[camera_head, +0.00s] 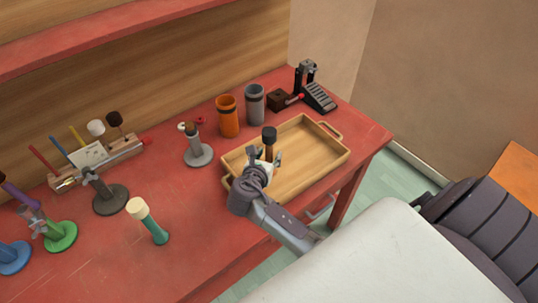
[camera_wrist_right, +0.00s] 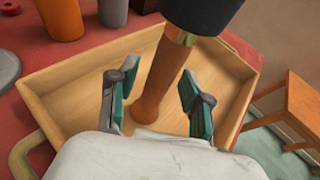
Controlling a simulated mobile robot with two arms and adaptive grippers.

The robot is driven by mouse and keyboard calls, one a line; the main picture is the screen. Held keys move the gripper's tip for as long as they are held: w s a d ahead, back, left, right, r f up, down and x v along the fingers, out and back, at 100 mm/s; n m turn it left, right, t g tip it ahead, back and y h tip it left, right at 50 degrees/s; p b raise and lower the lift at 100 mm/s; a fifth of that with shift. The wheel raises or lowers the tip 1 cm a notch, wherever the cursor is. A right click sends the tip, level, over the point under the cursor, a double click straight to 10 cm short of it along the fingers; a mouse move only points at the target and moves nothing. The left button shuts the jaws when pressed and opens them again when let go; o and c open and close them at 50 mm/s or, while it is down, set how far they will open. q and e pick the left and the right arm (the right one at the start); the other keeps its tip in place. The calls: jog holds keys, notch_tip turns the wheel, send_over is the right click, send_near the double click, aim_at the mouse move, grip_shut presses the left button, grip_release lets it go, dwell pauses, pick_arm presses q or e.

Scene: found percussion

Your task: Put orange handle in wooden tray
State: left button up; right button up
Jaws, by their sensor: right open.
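The orange handle (camera_wrist_right: 158,78) is brown-orange, with a gold band and a black head. In the head view its black head (camera_head: 269,135) shows above my right gripper (camera_head: 265,157). In the right wrist view the handle stands roughly upright between the spread fingers of my right gripper (camera_wrist_right: 160,75). Its lower end appears over the floor of the wooden tray; I cannot tell whether it touches. The wooden tray (camera_head: 318,158) is light, shallow and has end handles. It also fills the middle of the right wrist view (camera_wrist_right: 68,93). My left gripper is out of view.
An orange cup (camera_head: 228,120) and a grey cup (camera_head: 254,105) stand behind the tray. A black pedal device (camera_head: 318,97) is at the back right. A grey-based stand (camera_head: 199,157) and a teal-handled mallet (camera_head: 148,222) are to the left. The red table (camera_head: 190,255) is clear at front.

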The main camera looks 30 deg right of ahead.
jog(key=v, duration=1.1)
jog(key=shift+b, duration=0.45)
jog(key=shift+s, duration=0.15)
